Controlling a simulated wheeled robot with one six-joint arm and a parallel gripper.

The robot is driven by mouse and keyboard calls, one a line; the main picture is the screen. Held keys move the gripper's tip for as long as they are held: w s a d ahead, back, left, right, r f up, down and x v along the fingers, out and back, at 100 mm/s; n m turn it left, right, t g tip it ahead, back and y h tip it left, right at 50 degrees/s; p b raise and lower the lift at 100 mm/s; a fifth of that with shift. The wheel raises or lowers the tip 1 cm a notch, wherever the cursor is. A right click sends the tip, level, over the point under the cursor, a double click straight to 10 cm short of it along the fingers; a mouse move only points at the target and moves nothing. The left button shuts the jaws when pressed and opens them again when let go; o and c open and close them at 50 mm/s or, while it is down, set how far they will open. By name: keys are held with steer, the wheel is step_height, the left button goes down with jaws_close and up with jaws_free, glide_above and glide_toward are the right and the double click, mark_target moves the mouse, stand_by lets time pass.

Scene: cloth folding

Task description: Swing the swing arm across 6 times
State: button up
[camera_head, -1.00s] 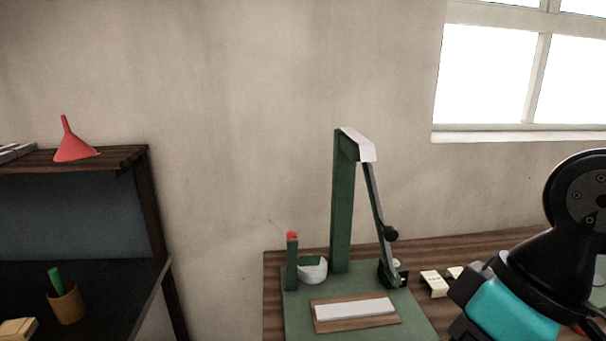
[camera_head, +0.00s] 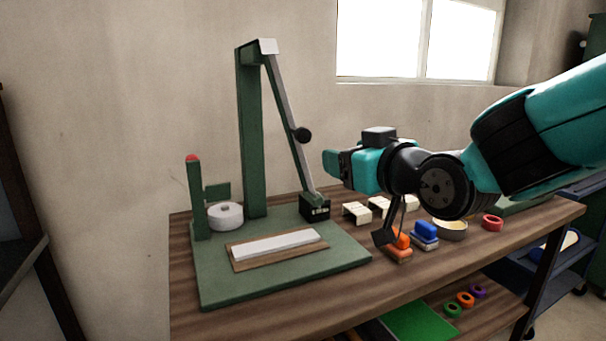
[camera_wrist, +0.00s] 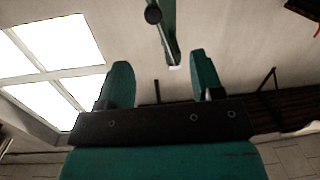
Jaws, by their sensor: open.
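The swing arm (camera_head: 287,122) is a pale bar with a black round knob (camera_head: 302,135). It hangs from the top of a green post (camera_head: 250,135) and slants down to the right, with a dark block (camera_head: 315,206) at its lower end. The green base (camera_head: 330,256) carries a white strip on a wooden plate (camera_head: 279,246). My gripper (camera_head: 330,164) is right of the arm, apart from the knob, pointing left. In the wrist view, my gripper (camera_wrist: 163,80) is open and empty, with the black knob (camera_wrist: 153,15) beyond the fingers.
A short green post with a red top (camera_head: 193,159) and a white round piece (camera_head: 226,215) stand at the left of the base. White blocks (camera_head: 357,212), an orange-topped block (camera_head: 398,246), a blue-topped block (camera_head: 426,231) and a red ring (camera_head: 493,223) lie on the wooden table (camera_head: 450,262) at right.

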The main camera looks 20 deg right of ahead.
steer(key=t, duration=0.1)
steer(key=p, duration=1.2)
glide_toward(306, 136)
steer(key=p+x, duration=0.3)
steer(key=x, duration=0.8)
steer(key=shift+c, duration=0.4)
jaws_close()
